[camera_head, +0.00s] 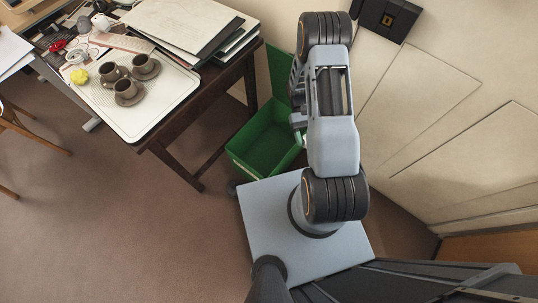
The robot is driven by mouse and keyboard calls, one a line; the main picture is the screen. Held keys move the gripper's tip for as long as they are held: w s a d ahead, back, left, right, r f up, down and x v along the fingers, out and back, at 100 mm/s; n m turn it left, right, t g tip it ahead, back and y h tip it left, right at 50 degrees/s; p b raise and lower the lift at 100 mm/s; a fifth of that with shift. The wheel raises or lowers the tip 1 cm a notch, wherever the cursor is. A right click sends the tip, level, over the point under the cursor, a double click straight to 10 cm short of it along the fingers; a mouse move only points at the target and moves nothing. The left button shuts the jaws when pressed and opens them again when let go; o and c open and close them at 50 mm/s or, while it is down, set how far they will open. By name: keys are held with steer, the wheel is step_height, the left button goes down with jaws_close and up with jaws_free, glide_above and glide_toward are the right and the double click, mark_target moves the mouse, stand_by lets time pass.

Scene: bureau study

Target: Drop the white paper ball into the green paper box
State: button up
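The green paper box (251,165) stands open on the floor beside the table, left of my arm. The part of its inside that I can see is bare green; my arm hides its right side. My gripper (298,120) is mostly hidden behind my arm links, over the box's right edge; its fingers cannot be made out. A small pale patch shows just below it, too little to identify. A small white rounded object (100,22) lies at the back of the table; I cannot tell if it is the white paper ball.
The dark wooden table (168,131) holds a white tray (136,123) with brown cups (127,88), a yellow crumpled ball (79,76) and a paper stack (190,25). A green upright panel (279,72) stands behind the box. A pale wall is close on the right. Carpet is free at lower left.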

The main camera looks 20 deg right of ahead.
steer(key=w+a+f+m+t+y+b, duration=0.5)
steer(key=a+f+m+y, duration=0.2)
steer(key=f+m+y, duration=0.25)
steer(key=w+f+m+t+y+b, duration=0.3)
steer(key=w+f+m+t+b, duration=0.2)
steer(key=w+m+t, duration=0.6)
steer(key=shift+n, duration=0.45)
steer(key=f+b, duration=0.2)
steer(key=w+f+b, duration=0.1)
steer(key=f, duration=0.2)
steer(key=shift+w+a+f+b, duration=0.1)
steer(key=shift+a+f+b, duration=0.15)
steer(key=shift+b, duration=0.15)
steer(key=o, duration=1)
steer(key=shift+c, duration=0.2)
steer(key=shift+d, duration=0.1)
steer(key=p+v, duration=0.2)
steer(key=v, duration=0.5)
steer(key=shift+d, duration=0.2)
